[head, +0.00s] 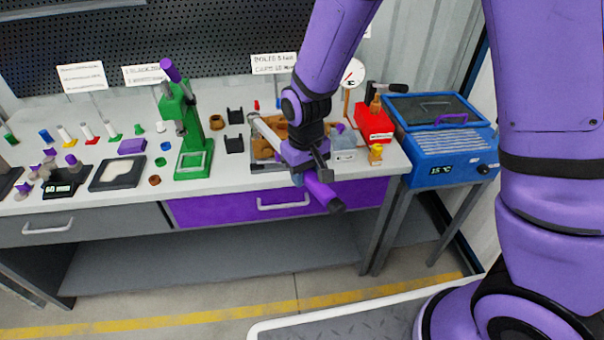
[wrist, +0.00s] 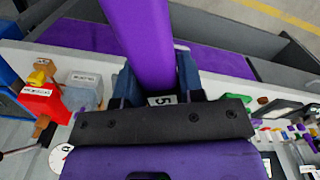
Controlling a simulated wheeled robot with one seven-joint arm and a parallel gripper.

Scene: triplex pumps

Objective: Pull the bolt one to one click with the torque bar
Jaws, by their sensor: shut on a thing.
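The torque bar (head: 322,192) has a thick purple grip with a dark end and a pale metal shaft (head: 266,130). My gripper (head: 306,170) is shut on the bar, near where the grip begins. The grip sticks out past the bench front, toward the camera. The shaft runs back left over a brown pump block (head: 262,149) in a grey tray. In the wrist view the purple grip (wrist: 140,40) lies between the two fingers (wrist: 158,85), with a small white number label below. The bolts and the bar's contact with bolt one are hidden or too small to tell.
A red box (head: 373,124) and a gauge (head: 353,73) stand right of the pump. A blue heater box (head: 440,135) is further right. A green press (head: 190,135) stands left. The purple drawer (head: 235,207) lies below the bar. The bench is crowded with small parts at left.

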